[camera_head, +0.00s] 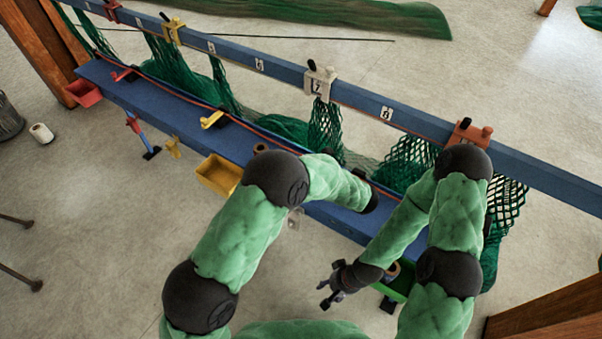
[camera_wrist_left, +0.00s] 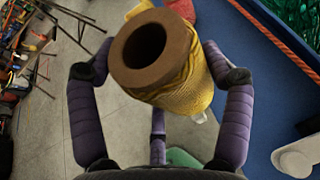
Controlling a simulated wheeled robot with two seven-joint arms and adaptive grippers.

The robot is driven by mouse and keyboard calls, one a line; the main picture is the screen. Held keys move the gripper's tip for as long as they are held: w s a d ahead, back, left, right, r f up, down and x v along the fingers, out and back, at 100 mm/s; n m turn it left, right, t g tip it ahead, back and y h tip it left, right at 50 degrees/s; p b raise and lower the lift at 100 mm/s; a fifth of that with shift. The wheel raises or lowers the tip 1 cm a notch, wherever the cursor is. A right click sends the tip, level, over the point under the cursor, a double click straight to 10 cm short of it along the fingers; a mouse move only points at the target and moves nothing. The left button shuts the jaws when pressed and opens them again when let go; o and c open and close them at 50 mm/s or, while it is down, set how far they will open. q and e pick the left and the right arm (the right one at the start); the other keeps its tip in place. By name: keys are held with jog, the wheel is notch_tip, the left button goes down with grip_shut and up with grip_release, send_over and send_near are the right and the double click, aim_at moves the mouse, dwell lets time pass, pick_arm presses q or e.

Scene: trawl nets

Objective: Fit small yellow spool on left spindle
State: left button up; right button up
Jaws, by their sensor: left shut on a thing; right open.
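In the left wrist view, my left gripper (camera_wrist_left: 155,72) is shut on the small yellow spool (camera_wrist_left: 185,90), which has yellow twine around a brown hollow core. The spool is tilted, with its open end facing the camera, and one finger is on each side. In the head view, my left arm reaches over the blue shelf (camera_head: 190,117), and its gripper and the spool are hidden. My right gripper (camera_head: 336,283) is open and empty, in front of the shelf near the green bin (camera_head: 404,285). I cannot tell which part is the left spindle.
A blue rail (camera_head: 400,117) with coloured clamps and green nets (camera_head: 325,130) runs behind the shelf. A yellow bin (camera_head: 218,176) and a red bin (camera_head: 84,93) hang on the shelf's front. A white knob (camera_wrist_left: 297,158) is near the held spool. Floor at front left is mostly clear.

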pick_arm(q)
jog(key=shift+r+p, duration=1.5)
jog(key=shift+r, duration=1.05)
